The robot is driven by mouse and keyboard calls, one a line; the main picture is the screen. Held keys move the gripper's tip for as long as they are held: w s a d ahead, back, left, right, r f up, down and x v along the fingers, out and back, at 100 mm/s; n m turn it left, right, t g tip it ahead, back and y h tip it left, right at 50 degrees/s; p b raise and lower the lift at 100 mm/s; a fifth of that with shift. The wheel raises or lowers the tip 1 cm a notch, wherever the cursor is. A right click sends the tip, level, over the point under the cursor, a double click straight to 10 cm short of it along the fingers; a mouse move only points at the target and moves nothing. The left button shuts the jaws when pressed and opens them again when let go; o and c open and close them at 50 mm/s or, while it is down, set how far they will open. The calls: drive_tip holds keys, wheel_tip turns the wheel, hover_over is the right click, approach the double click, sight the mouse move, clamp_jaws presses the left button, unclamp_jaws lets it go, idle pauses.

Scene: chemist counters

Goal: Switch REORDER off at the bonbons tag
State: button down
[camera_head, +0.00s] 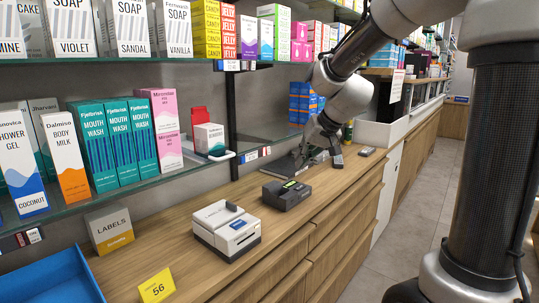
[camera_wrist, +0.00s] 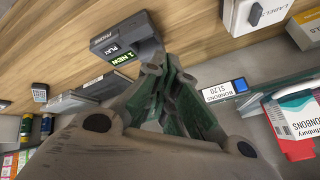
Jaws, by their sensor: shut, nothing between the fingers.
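The bonbons tag (camera_wrist: 217,92) is a small white label reading BONBONS on the shelf edge, right of my fingertips in the wrist view. A blue patch (camera_wrist: 241,86) shows at its right end; no switch setting is readable. In the head view a small shelf-edge tag (camera_head: 251,156) below and right of the white and red box may be the same one. The bonbons box (camera_wrist: 297,114) is at the right of the wrist view. My gripper (camera_wrist: 168,66) is shut and empty, apart from the tag in the picture. The head view shows it above the counter (camera_head: 324,145).
A dark phone machine (camera_head: 286,194) with a lit display and a white label device (camera_head: 226,229) stand on the wooden counter. Glass shelves with boxes overhang the counter.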

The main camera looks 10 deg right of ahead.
sight(268, 151)
drive_tip(key=shift+w+a, duration=0.1)
drive_tip(key=w+a+f, duration=0.1)
drive_tip(key=w+a, duration=0.4)
drive_tip(key=w, duration=0.1)
drive_tip(key=shift+w+f, duration=0.2)
drive_tip(key=shift+w, duration=0.2)
drive_tip(key=shift+w, duration=0.1)
idle(1.3)
drive_tip(key=shift+w+a, duration=0.25)
drive_tip(key=shift+w+a+f, duration=0.1)
drive_tip(key=shift+w+a, duration=0.05)
drive_tip(key=shift+w, duration=0.1)
idle(0.6)
drive_tip(key=shift+s, duration=0.1)
drive_tip(key=shift+s+d, duration=0.45)
drive_tip(key=shift+s, duration=0.05)
drive_tip(key=shift+s, duration=0.1)
